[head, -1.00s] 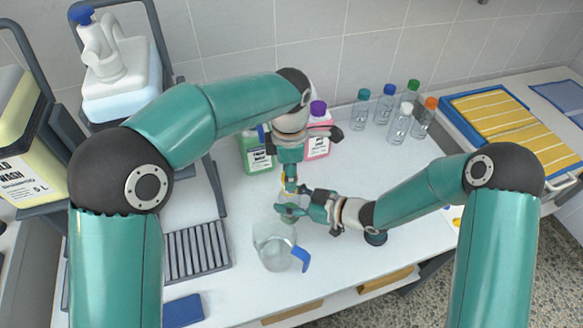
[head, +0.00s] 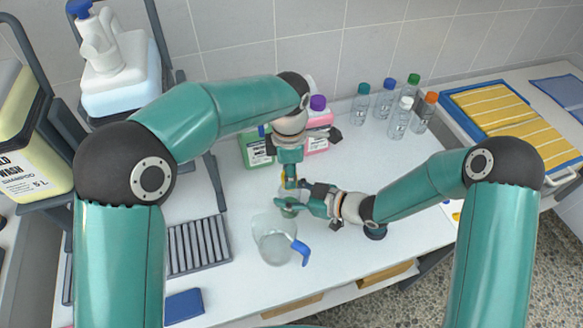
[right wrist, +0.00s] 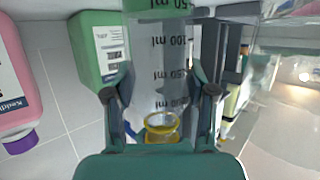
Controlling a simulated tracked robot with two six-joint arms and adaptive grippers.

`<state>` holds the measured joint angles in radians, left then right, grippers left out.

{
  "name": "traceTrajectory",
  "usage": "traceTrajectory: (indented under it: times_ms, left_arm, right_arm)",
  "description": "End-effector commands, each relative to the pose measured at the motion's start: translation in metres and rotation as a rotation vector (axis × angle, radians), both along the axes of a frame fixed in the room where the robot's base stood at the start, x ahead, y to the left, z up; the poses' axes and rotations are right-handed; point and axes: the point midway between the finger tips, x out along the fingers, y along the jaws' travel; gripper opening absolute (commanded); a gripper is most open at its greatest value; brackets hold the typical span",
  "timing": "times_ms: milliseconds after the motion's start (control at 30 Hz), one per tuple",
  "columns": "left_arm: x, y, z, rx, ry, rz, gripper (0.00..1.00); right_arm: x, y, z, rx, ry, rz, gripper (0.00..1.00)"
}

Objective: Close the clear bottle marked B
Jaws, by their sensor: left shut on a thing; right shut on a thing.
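A clear bottle with black millilitre marks (right wrist: 170,55) stands between the fingers of my right gripper in the right wrist view; no letter B is readable. A yellow ring-shaped part (right wrist: 162,124) shows at its near end. In the head view my right gripper (head: 288,207) is shut on this bottle, which is largely hidden there. My left gripper (head: 289,186) points down just above and is shut on a small yellow cap (head: 291,182), mostly covered by its fingers. Whether cap and bottle touch I cannot tell.
A clear jug with a blue handle (head: 272,247) stands just in front of the grippers. Green (head: 256,150) and pink (head: 317,133) bottles stand behind. Several small capped bottles (head: 400,118) are at the back right. A dark rack (head: 198,243) lies left.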

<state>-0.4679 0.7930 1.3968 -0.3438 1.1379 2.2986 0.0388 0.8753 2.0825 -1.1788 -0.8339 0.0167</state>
Motion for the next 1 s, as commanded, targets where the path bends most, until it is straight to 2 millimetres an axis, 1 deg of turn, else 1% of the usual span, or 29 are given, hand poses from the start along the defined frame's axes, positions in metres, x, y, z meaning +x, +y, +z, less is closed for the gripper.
traceTrajectory:
  times_ms: [467,1000]
  left_arm:
    - [0.000,0.000,0.000,0.000,0.000,0.000,0.27]
    - [0.000,0.000,-0.010,0.000,0.000,0.001,0.27]
  right_arm:
    - [0.000,0.000,0.000,-0.001,0.000,0.000,0.00]
    - [0.000,0.000,0.000,-0.001,0.000,0.000,0.00]
